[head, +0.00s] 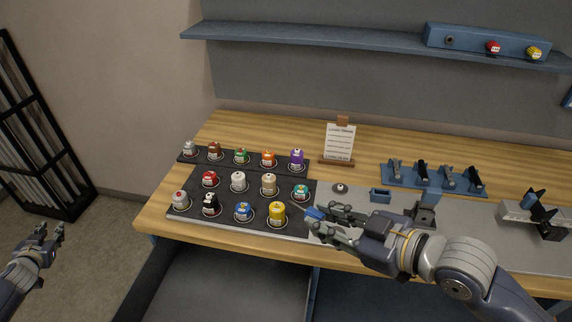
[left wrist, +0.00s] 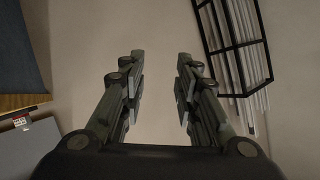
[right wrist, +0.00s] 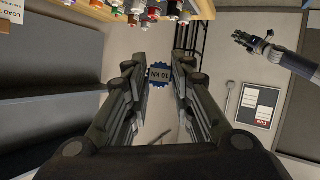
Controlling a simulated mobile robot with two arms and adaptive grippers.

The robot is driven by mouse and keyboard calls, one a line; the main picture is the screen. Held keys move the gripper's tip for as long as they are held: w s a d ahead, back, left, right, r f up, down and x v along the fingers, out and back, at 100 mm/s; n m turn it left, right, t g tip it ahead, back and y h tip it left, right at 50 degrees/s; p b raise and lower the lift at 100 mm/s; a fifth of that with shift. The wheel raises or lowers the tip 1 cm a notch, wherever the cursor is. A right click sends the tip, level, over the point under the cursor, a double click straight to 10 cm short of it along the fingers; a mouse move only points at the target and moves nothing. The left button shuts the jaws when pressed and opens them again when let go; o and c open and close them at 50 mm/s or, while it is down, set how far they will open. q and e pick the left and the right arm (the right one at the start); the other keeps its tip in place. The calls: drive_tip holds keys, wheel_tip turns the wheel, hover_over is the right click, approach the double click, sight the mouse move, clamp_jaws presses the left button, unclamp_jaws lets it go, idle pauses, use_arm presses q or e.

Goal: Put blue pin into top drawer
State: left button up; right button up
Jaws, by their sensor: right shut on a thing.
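My right gripper (head: 318,220) is above the front edge of the workbench, shut on a blue piece, taken as the blue pin (head: 314,212). In the right wrist view the blue pin (right wrist: 159,75) shows a notched edge and a "10 kN" marking between the fingertips. My left gripper (head: 54,236) is open and empty over the floor at the far left; its spread fingers also fill the left wrist view (left wrist: 159,80). Below the bench edge is a grey-floored space (head: 235,285); I cannot tell whether it is the top drawer.
Several coloured knobbed pieces, including a yellow one (head: 277,213) and a blue one (head: 244,211), stand on a dark mat (head: 185,213) left of my right gripper.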

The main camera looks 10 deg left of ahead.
use_arm(q)
drive_tip(key=w+d+r+m+t+h, duration=0.2)
drive_tip(key=w+d+r+t+h, duration=0.15)
drive_tip(key=w+d+r, duration=0.5)
drive_tip(key=w+d+r+m+t+h, duration=0.3)
drive_tip(key=w+d+r+h, duration=0.2)
drive_tip(key=w+d, duration=0.6)
drive_tip(key=w+d+r+m+g+h, duration=0.1)
drive_tip(key=d+r+m+h, duration=0.35)
drive_tip(key=d, duration=0.75)
drive_tip(key=w+d+r+m+g+h, duration=0.15)
drive_tip(key=d+r+h, duration=0.45)
drive_tip(key=d, duration=0.6)
wheel_tip(320, 180, up, 12)
drive_tip(key=m+g, duration=1.6)
hover_over(298, 205)
drive_tip(key=d, duration=0.3)
drive_tip(key=s+f+y, duration=0.1)
drive_tip(key=s+y, duration=0.2)
drive_tip(key=y, duration=0.1)
drive_tip(key=a+t+y, duration=0.4)
drive_tip(key=a+y, duration=0.1)
drive_tip(key=y, duration=0.1)
drive_tip(key=x, duration=1.1)
drive_tip(key=shift+d+f, duration=0.15)
drive_tip(key=shift+f, duration=0.2)
